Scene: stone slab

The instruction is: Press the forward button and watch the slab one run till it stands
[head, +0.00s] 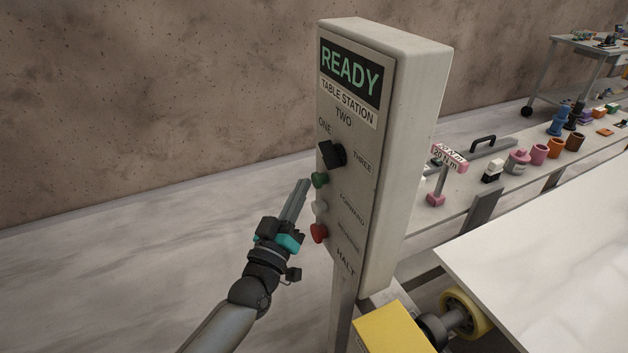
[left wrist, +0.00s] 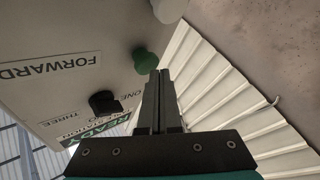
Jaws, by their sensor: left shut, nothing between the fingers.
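The control box (head: 412,110) stands on a post with a lit display (head: 351,73) reading READY. On its face are a black selector knob (head: 331,154), a green button (head: 319,180), a white button (head: 320,207) and a red button (head: 319,232). My left gripper (head: 305,183) is shut and empty, its tips close to the green button. In the left wrist view, the gripper tips (left wrist: 158,74) sit just beside the green button (left wrist: 145,61), near the FORWARD label (left wrist: 45,68); I cannot tell whether they touch. The pale slab (head: 550,245) lies at the right, partly outside the view. My right gripper is not in view.
A wheeled trolley (head: 590,50) stands at the far right. A yellow block (head: 393,330) and roller (head: 467,312) sit beside the slab. The floor left is clear.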

